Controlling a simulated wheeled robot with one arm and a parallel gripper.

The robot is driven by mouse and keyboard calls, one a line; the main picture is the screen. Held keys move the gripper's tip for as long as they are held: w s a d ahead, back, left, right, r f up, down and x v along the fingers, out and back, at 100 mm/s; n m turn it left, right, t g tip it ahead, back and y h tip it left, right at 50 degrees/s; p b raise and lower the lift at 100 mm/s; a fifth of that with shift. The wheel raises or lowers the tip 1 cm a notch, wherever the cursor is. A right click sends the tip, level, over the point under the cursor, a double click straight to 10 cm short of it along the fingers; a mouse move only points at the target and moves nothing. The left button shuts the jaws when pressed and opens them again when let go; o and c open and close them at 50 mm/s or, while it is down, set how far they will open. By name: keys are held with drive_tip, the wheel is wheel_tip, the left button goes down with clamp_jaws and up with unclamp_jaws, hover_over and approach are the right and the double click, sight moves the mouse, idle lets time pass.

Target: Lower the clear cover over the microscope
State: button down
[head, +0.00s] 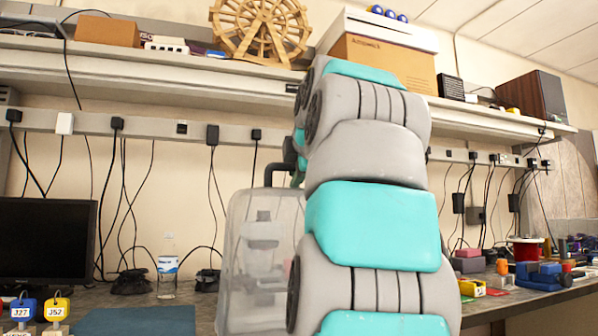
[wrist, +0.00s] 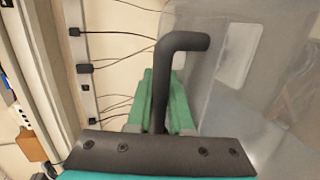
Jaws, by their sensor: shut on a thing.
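The clear cover (head: 236,262) is a cloudy, see-through box with a black handle on top, standing upright left of my arm in the head view. Its wall also shows at the right of the wrist view (wrist: 205,85). My gripper (wrist: 160,105) has green fingers shut on the black handle (wrist: 185,42). In the head view the gripper is mostly hidden behind my arm. A pale shape, likely the microscope (head: 262,232), shows blurred through the cover. The cover's lower edge is out of view, so I cannot tell whether it touches the bench.
A water bottle (head: 167,268) and a dark monitor (head: 45,250) stand left of the cover. A blue mat (head: 135,321) lies at front left, beside tagged key holders (head: 54,309). Coloured blocks (head: 540,274) and a red spool (head: 526,250) are at right. A loaded shelf (head: 150,65) runs above.

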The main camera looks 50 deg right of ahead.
drive_tip(key=shift+w+d, duration=0.25)
drive_tip(key=shift+w, duration=0.25)
drive_tip(key=shift+w+d+r+p, duration=0.1)
drive_tip(key=shift+w+d+p, duration=0.2)
drive_tip(key=shift+w+d, duration=0.35)
drive_tip(key=shift+w+d+f+p, duration=0.1)
drive_tip(key=shift+w+d+p, duration=0.3)
drive_tip(key=shift+w, duration=0.6)
drive_tip(key=shift+w+d+r+p, duration=0.1)
drive_tip(key=shift+w+d+p, duration=0.15)
drive_tip(key=shift+w+d, duration=0.4)
drive_tip(key=shift+w+a, duration=0.2)
drive_tip(key=shift+w, duration=0.05)
